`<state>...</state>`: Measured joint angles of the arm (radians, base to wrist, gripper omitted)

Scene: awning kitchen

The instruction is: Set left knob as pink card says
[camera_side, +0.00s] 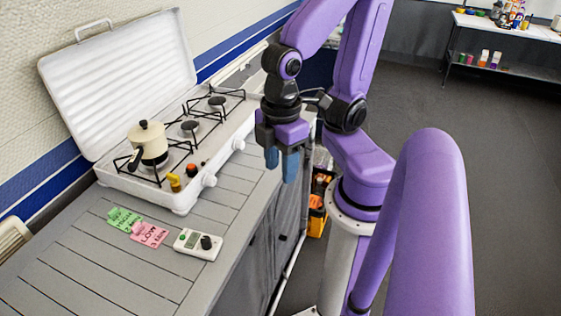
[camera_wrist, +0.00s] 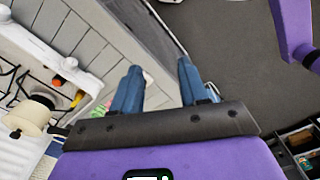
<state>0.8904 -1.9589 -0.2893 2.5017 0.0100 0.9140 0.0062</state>
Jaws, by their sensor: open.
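The pink card (camera_side: 149,234) lies flat on the grey counter in the side view. Its dark print appears upside down and seems to read "LOW" on one line; the other line is too small to tell. The left knob (camera_side: 209,180) is a white knob on the front of the white camp stove (camera_side: 178,197), near its left corner. A second white knob (camera_side: 238,143) sits farther right. My gripper (camera_side: 281,165) is open and empty, raised to the right of the stove and apart from the knobs. Its blue fingers (camera_wrist: 160,88) show spread in the wrist view.
A cream pot (camera_side: 149,142) stands on the left burner. Orange (camera_side: 191,170) and yellow (camera_side: 174,182) small items sit at the stove's front. The left-front counter is clear.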

